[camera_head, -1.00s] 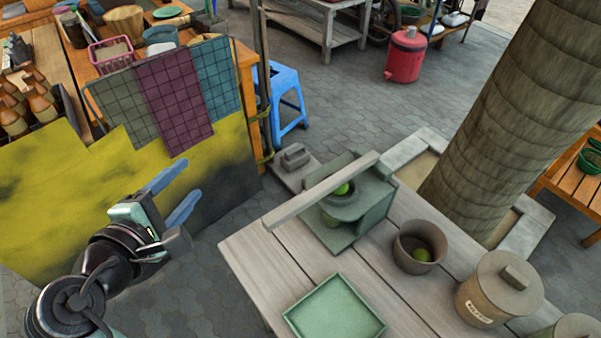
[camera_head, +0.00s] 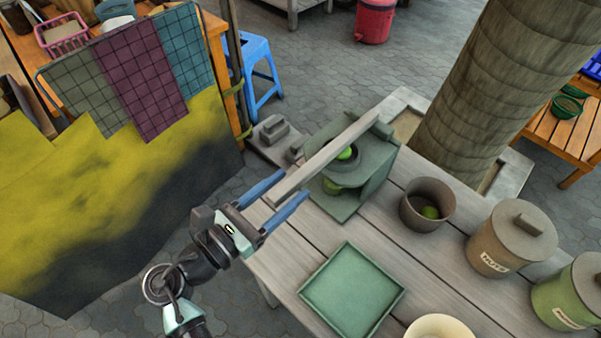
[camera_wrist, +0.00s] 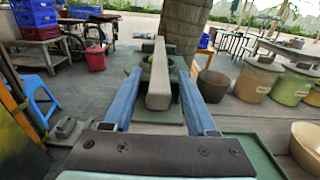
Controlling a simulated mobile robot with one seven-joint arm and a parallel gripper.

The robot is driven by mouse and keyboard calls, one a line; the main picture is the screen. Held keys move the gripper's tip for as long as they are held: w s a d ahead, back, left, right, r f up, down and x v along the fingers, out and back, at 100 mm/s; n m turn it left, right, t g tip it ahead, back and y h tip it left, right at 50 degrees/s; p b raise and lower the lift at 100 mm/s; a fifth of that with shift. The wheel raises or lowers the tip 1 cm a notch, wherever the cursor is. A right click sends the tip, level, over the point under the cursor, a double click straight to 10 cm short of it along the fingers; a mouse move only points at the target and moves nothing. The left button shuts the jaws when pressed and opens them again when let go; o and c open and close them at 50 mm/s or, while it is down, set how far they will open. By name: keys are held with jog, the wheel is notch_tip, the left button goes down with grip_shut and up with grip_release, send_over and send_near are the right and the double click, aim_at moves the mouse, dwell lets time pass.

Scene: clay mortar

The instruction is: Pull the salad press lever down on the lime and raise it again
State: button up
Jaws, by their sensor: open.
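The green salad press (camera_head: 366,178) stands on the wooden table. Its long grey-brown lever (camera_head: 325,155) slants over it, raised, with its free end toward my gripper. A green lime (camera_head: 345,153) sits in the press under the lever and is partly hidden by it. My gripper (camera_head: 292,187) is open, with its blue fingers on either side of the lever's free end. In the wrist view the lever (camera_wrist: 159,85) runs between the two fingers (camera_wrist: 158,98), with gaps on both sides, so they do not appear to grip it.
A green square tray (camera_head: 352,290) lies in front of the press. A brown pot (camera_head: 427,204) with a green fruit stands to its right. A lidded canister (camera_head: 512,240) and a green jar (camera_head: 570,292) stand further right. A thick post (camera_head: 500,85) rises behind.

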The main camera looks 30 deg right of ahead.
aim_at(320, 161)
jog(key=shift+x, duration=2.1)
grip_shut()
